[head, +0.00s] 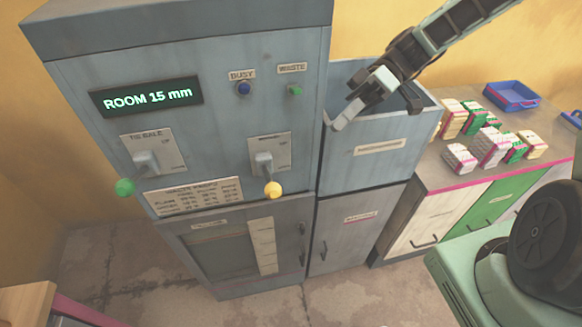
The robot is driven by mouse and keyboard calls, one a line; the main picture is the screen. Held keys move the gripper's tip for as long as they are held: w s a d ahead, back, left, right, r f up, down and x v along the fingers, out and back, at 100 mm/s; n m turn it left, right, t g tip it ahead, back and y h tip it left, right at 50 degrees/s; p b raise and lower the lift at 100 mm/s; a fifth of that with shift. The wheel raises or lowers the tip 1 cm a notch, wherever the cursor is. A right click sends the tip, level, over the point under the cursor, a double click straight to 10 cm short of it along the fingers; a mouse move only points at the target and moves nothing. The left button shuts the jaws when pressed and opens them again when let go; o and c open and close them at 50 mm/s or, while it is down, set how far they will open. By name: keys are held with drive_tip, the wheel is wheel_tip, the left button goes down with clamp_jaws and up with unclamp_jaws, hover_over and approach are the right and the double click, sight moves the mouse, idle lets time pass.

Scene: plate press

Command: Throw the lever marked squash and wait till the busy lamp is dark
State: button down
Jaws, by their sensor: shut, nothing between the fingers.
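The grey-blue press (210,120) stands at the left. Its right lever (264,160) has a yellow knob (273,189) hanging low; the plate's label is too small to read. The left lever (146,162), under a label that seems to read "TIE BALE", has a green knob (125,187), also low. The blue lamp (244,88) under the "BUSY" label shows deep blue without a clear glow. The display (147,97) reads "ROOM 15 mm". My gripper (340,122) is shut and empty, over the open-topped bin to the right of the levers, apart from both.
The open-topped grey bin (372,150) adjoins the press. A green lamp (294,90) sits right of the busy lamp. At right, a counter (440,182) carries several bundled stacks (490,146) and a blue tray (511,96). Floor (345,295) in front of the press is clear.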

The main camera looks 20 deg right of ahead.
sight(268, 177)
drive_tip(key=p+x, duration=0.5)
drive_tip(key=x, duration=0.9)
drive_tip(key=shift+p, duration=0.35)
drive_tip(key=shift+f, duration=0.1)
